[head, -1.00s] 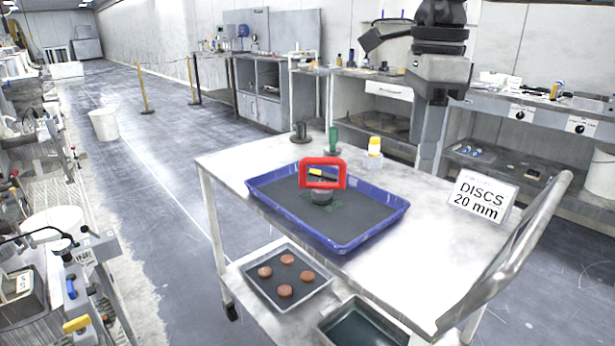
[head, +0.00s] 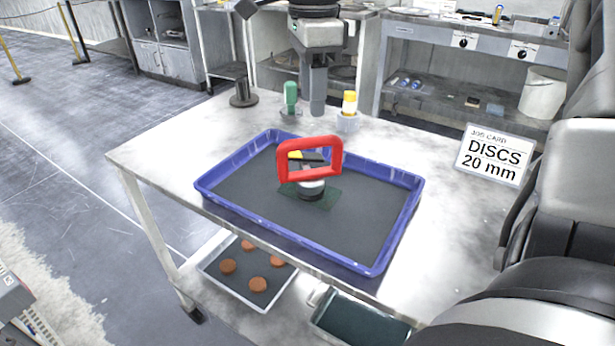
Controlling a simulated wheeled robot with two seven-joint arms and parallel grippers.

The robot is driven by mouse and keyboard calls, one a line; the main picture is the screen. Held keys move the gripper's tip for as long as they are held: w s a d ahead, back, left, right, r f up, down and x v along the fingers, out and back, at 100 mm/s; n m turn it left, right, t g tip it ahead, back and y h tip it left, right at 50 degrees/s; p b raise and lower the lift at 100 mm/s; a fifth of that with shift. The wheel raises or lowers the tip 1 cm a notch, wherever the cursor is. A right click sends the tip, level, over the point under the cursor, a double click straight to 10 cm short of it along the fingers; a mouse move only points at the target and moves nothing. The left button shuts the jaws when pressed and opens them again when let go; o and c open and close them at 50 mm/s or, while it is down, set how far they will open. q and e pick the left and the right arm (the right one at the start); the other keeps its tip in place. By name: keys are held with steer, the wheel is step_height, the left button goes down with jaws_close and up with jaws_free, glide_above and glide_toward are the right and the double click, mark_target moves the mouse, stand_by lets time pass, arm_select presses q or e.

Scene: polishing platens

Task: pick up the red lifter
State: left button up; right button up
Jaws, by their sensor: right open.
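The red lifter (head: 311,143) has an upright, rounded loop handle. It stands near the middle of a blue-rimmed tray (head: 398,232) with a dark grey floor, on a metal cart. Under the handle is a round light-and-dark base (head: 312,190), over a dark green patch. A yellow and black item shows through the loop; I cannot tell what it is. My right gripper (head: 512,225) is at the right edge, close to the camera, beside the cart and well apart from the lifter. It is open and empty. My left gripper is not in view.
A job card reading "DISCS 20 mm" (head: 492,157) stands at the cart top's right. A dark spool (head: 243,94), green bottle (head: 291,97) and yellow-capped bottle (head: 349,103) line the back. A grey machine part (head: 318,85) hangs behind. A lower tray (head: 213,274) holds several copper-coloured discs.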

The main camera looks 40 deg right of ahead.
mark_target(310, 140)
step_height(310, 140, down, 9)
steer(key=shift+w+f, duration=0.1)
steer(key=shift+w, duration=0.05)
jaws_close()
stand_by(0.4)
steer(key=shift+w, duration=0.1)
stand_by(1.2)
